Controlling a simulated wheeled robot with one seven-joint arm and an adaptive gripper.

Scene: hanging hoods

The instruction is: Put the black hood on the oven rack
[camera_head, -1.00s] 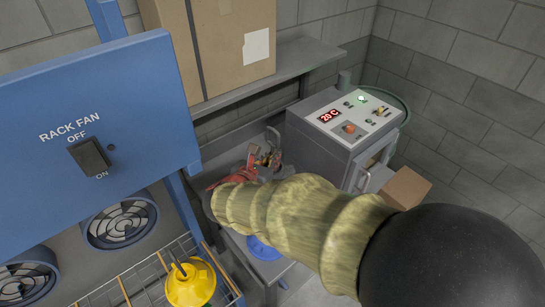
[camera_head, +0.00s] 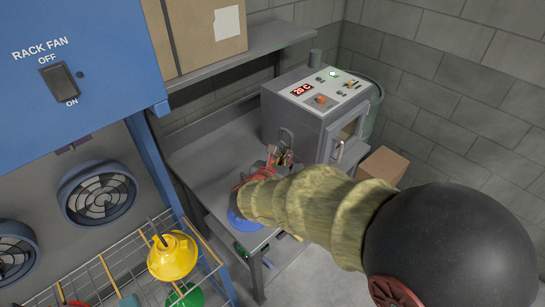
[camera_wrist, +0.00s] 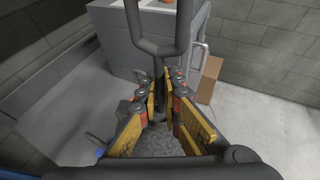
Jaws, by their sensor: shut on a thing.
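My gripper (camera_head: 277,158) is over the grey table, left of the oven, with its red and yellow fingers pointing away. In the wrist view my gripper (camera_wrist: 162,108) is shut on the dark stem of the black hood (camera_wrist: 158,46), whose open, forked hanger rises above the fingers. The hood's body is hidden behind my fingers and arm. The grey oven (camera_head: 305,110) has a control panel reading 20 C. Its front faces right, with a handle; the oven rack is not visible.
A blue round thing (camera_head: 246,222) lies on the table (camera_head: 210,160) below my gripper. A wire rack (camera_head: 125,285) at lower left holds a yellow hood (camera_head: 172,257) and a green one. A cardboard box (camera_head: 383,166) stands right of the oven.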

